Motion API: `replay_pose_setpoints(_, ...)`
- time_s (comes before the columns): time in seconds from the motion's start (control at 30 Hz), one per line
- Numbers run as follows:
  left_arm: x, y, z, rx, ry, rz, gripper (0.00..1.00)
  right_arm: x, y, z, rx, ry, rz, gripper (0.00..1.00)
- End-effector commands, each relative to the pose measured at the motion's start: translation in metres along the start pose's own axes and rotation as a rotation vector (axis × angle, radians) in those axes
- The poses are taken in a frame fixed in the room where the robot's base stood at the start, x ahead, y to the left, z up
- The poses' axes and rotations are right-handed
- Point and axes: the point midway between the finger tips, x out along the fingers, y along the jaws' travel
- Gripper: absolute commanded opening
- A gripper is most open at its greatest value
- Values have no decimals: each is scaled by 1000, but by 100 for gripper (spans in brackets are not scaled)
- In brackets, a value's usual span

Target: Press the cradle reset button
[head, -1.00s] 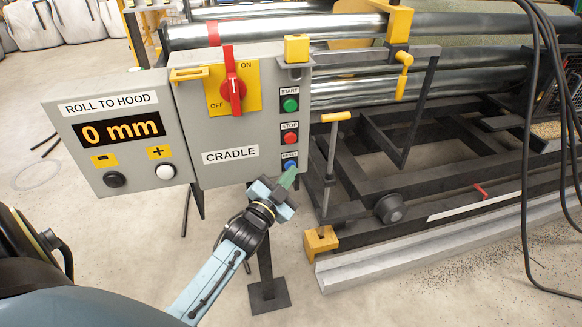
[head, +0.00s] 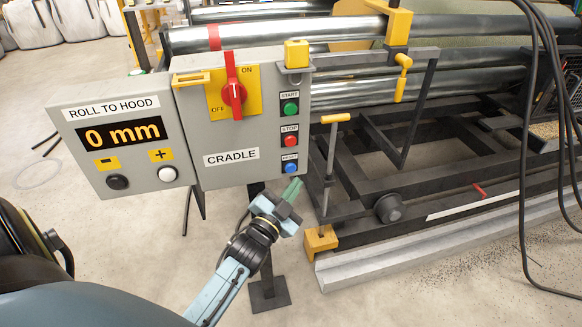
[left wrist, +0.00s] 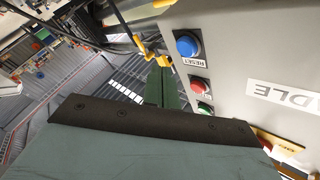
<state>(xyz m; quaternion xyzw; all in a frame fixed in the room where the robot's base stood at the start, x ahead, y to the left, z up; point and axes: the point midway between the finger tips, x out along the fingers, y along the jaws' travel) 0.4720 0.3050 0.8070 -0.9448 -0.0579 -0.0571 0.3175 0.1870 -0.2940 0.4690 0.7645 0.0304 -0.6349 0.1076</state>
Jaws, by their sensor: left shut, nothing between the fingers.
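The blue reset button (head: 291,168) is at the bottom of the button column on the grey cradle panel (head: 230,135), under the red stop button (head: 291,140) and green start button (head: 291,108). My left gripper (head: 296,188) is shut and empty, just below the reset button and apart from it. In the left wrist view the reset button (left wrist: 187,45) shows clear of the green fingers (left wrist: 160,84), with its label beside it. The right gripper is not in view.
A red rotary switch (head: 233,93) sits on the same panel. The roll-to-hood display (head: 119,132) reads 0 mm. A yellow T-handle (head: 336,118) and the dark cradle frame (head: 410,165) stand right of the panel. Black cables hang at the far right.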

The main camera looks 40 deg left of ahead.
Motion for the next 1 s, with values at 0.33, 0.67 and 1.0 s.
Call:
replay_pose_setpoints(0.33,-20,14,-15,0,-1,0,0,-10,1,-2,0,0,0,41)
replay_pose_setpoints(0.67,-20,14,-14,0,0,0,0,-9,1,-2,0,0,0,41)
replay_pose_setpoints(1.0,-20,14,-14,1,0,0,0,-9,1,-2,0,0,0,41)
